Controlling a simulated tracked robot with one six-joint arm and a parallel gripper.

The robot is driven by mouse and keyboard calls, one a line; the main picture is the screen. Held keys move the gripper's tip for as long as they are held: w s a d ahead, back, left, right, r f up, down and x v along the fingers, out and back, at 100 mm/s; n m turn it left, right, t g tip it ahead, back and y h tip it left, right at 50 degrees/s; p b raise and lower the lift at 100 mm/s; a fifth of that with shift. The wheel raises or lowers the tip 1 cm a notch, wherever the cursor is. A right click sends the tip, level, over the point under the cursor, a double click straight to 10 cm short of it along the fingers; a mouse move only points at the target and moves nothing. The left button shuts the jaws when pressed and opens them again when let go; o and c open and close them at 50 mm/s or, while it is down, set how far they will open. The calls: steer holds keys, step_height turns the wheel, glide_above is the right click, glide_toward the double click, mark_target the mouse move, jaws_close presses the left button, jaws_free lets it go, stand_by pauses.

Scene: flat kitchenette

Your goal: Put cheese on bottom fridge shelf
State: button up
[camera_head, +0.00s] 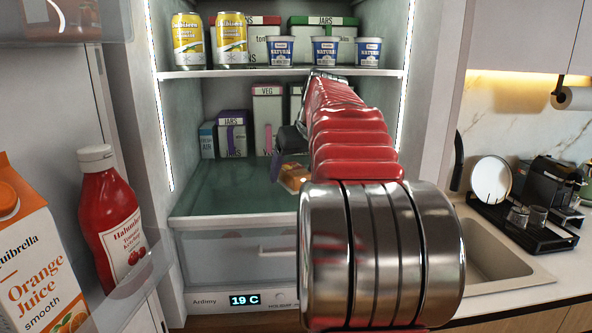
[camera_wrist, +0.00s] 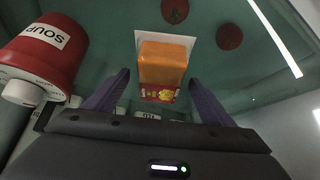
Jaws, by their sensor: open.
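The cheese (camera_head: 293,178), an orange block in a pale wrapper, is low inside the fridge at the bottom glass shelf (camera_head: 225,200). It looks to be on the shelf, though my arm partly hides it in the head view. In the wrist view the cheese (camera_wrist: 163,62) lies just beyond and between my fingertips, with a red and yellow label on its near end. My gripper (camera_wrist: 158,78) is open, with a dark finger on each side and a visible gap. In the head view, my red arm reaches into the fridge and hides most of the gripper.
Cartons (camera_head: 233,133) stand at the back of the bottom shelf. Cans (camera_head: 188,40) and tubs (camera_head: 325,51) stand on the shelf above. A red soup container (camera_wrist: 42,52) is left in the wrist view. Ketchup (camera_head: 110,218) and orange juice (camera_head: 38,255) stand in the open door.

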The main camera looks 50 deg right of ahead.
steer(key=shift+r, duration=0.1)
steer(key=v, duration=1.2)
stand_by(0.9)
